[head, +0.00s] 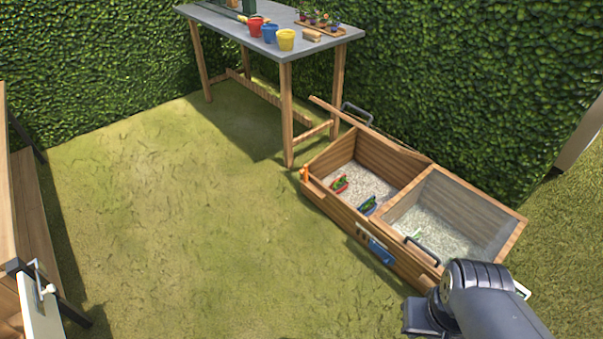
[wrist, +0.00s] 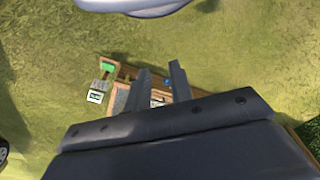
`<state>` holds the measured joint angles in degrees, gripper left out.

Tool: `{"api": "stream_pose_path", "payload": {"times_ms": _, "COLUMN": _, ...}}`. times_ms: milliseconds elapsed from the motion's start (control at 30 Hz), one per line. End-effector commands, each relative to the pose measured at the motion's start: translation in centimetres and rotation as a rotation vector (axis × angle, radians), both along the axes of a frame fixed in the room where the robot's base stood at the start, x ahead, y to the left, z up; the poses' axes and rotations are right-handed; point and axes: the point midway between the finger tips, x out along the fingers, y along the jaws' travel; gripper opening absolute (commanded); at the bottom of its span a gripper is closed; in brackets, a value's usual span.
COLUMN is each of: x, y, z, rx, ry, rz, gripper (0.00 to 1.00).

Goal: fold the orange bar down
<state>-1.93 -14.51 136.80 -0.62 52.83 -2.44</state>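A small orange bar (head: 305,174) stands upright at the near left corner of the wooden cold frame (head: 330,203) in the head view. I cannot make it out in the wrist view. My gripper (wrist: 161,76) shows two dark fingers apart with nothing visible between them. It points down over part of the wooden frame and grass. In the head view my arm is at the lower right, well away from the orange bar, and the fingertips are not clear there.
The cold frame's right half has a closed glazed lid (head: 440,215) with a dark handle. A grey-topped table (head: 270,40) with pots stands behind.

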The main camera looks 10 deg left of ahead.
Motion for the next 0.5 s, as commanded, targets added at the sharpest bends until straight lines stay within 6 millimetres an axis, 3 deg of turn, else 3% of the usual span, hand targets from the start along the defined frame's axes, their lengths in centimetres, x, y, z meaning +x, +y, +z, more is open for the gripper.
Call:
{"api": "stream_pose_path", "payload": {"times_ms": 233, "x": 6.1, "y": 0.1, "z": -4.8, "rx": -0.023, "ry": 0.026, "rz": 0.095, "gripper": 0.01}}
{"api": "stream_pose_path", "payload": {"times_ms": 500, "x": 14.7, "y": 0.4, "z": -12.9, "rx": -0.052, "ry": 0.052, "rz": 0.235, "gripper": 0.0}}
